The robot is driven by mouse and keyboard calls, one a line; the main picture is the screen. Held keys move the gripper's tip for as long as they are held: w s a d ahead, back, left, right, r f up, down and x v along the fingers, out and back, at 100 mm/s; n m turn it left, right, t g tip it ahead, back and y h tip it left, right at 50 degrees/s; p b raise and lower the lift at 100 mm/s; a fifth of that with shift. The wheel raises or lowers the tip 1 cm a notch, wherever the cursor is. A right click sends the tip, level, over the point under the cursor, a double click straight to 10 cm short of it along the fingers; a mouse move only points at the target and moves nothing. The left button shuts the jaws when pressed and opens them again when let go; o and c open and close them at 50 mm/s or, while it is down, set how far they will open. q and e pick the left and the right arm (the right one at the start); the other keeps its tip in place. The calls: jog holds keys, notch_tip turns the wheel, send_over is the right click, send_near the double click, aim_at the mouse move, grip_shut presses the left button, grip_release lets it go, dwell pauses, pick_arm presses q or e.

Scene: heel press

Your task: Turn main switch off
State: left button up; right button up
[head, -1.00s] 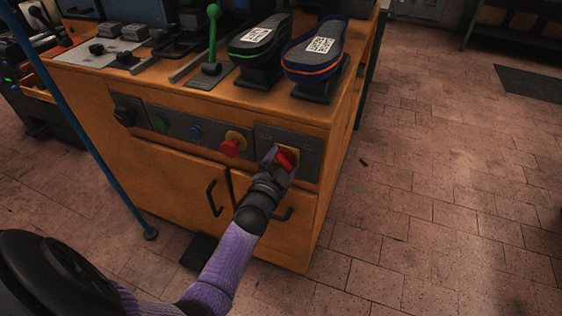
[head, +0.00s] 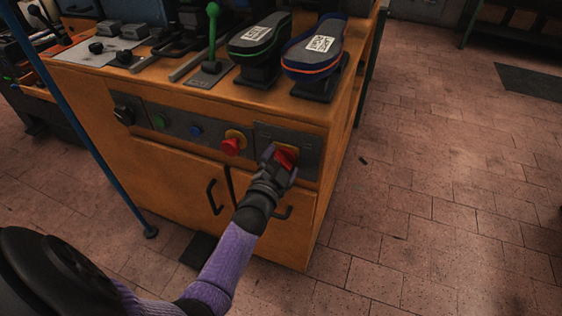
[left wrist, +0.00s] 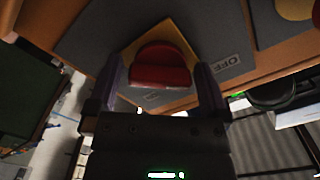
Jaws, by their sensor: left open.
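The main switch is a red knob (head: 286,158) on a yellow plate, on the grey panel at the right end of the orange cabinet's front. In the left wrist view the red knob (left wrist: 161,68) sits in front of the yellow plate (left wrist: 172,33), with an "OFF" label (left wrist: 228,66) on the panel to its right. My left gripper (head: 279,163) is open at the switch. Its two fingers (left wrist: 162,88) stand on either side of the knob; I cannot tell whether they touch it. My right gripper is not in view.
A red button (head: 231,147) on yellow, a blue button (head: 195,132), a green button (head: 160,122) and a black knob (head: 124,115) line the panel to the left. A green lever (head: 213,35) and two shoe forms stand on top. A blue pole (head: 85,130) rises at left.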

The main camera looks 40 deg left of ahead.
pick_arm(q)
jog(key=p+v, duration=0.3)
jog(key=v, duration=0.6)
jog(key=shift+s, duration=0.35)
